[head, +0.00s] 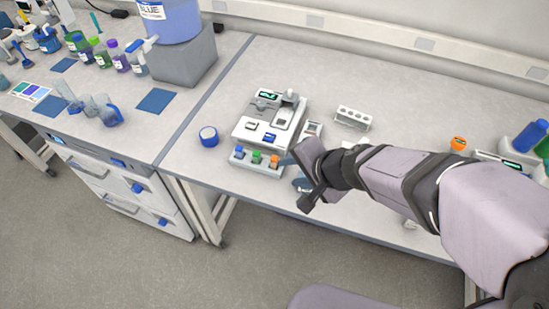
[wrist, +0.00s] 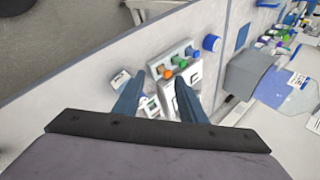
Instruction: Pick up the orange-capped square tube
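The orange-capped square tube (head: 274,162) stands at the right end of a small rack (head: 243,162), beside a green-capped tube (head: 256,156) and a blue-capped tube (head: 238,152). In the wrist view, the orange cap (wrist: 168,74) shows just beyond and between my fingertips, closer to the right one. The green cap (wrist: 179,65) and blue cap (wrist: 190,52) lie farther up. My gripper (wrist: 159,79) is open and empty, its fingers spread apart. In the head view, my gripper (head: 292,170) is just right of the orange cap; whether they touch is unclear. The tube's lower body is mostly hidden.
A white instrument (head: 262,125) stands right behind the rack. A blue round lid (head: 208,136) lies to its left, and a white holder (head: 353,117) stands behind right. Another orange-capped item (head: 458,144) is farther right. The bench's front edge is close.

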